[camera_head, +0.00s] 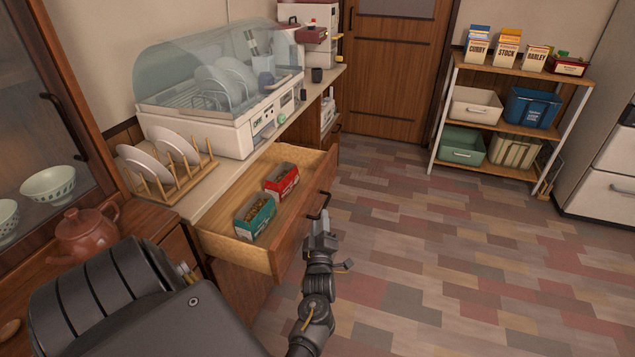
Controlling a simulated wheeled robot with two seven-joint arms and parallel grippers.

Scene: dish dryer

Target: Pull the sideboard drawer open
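The sideboard drawer (290,228) stands pulled well out from the sideboard (234,285), its inside showing. A green box (255,217) and a red box (282,180) sit inside it. The drawer's dark handle (325,201) is on its front. My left gripper (322,228) is at the handle, at its near end. From this angle I cannot tell whether its fingers are closed around the handle or only beside it. My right gripper is not in view.
A dish dryer (262,125) with a clear cover and a wooden plate rack (168,188) stand on the sideboard top. A brown teapot (86,236) is at the left. A shelf (500,122) stands at the back right. The tiled floor right of the drawer is clear.

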